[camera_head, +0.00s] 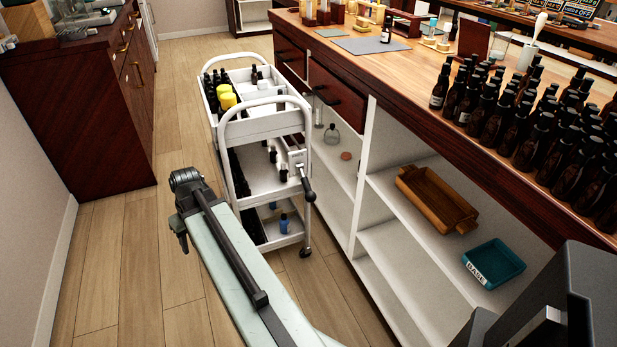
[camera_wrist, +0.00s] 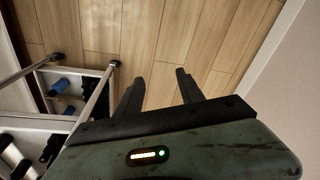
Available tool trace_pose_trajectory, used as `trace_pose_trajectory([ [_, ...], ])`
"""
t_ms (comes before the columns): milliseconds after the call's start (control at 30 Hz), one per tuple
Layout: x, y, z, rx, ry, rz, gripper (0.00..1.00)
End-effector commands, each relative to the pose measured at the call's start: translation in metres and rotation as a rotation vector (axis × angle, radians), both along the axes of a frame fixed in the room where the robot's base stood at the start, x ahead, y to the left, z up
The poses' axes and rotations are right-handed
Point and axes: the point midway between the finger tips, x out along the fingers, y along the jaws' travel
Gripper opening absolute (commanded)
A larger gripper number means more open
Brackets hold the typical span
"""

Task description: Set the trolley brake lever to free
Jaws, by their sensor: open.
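The white trolley (camera_head: 265,125) stands on the floor left of the long counter; its frame also shows at the left of the wrist view (camera_wrist: 98,98). The brake lever (camera_head: 306,184) is on the trolley's near right corner. It has a black grip pointing down and sits below a small white label plate (camera_head: 297,158), whose text is too small to read. My gripper (camera_wrist: 159,76) is open and empty in the wrist view, over bare floor beside the trolley. In the head view my arm reaches to the trolley's left, apart from the lever. The lever does not show clearly in the wrist view.
The counter (camera_head: 460,125) with open shelves bounds the right. A dark wood cabinet (camera_head: 95,110) stands at the left. The floor (camera_head: 115,255) left of the trolley is clear.

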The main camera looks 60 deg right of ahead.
Motion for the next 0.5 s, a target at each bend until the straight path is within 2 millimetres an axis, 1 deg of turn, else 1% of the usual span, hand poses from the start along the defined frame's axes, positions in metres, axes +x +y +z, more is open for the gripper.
trace_pose_trajectory([
  [33, -0.009, -0.055, 0.022, 0.011, -0.029, -0.058, 0.45],
  [67, -0.016, -0.083, 0.029, 0.015, -0.050, -0.085, 0.45],
  [100, -0.029, -0.121, 0.038, 0.018, -0.077, -0.121, 0.45],
  [167, -0.052, -0.177, 0.051, 0.018, -0.120, -0.174, 0.45],
  [200, -0.071, -0.211, 0.059, 0.014, -0.146, -0.209, 0.45],
  [267, -0.100, -0.259, 0.071, 0.004, -0.185, -0.257, 0.45],
  [300, -0.120, -0.285, 0.078, -0.004, -0.208, -0.286, 0.45],
  [400, -0.161, -0.332, 0.089, -0.024, -0.249, -0.338, 0.45],
  [500, -0.188, -0.359, 0.094, -0.038, -0.272, -0.369, 0.45],
])
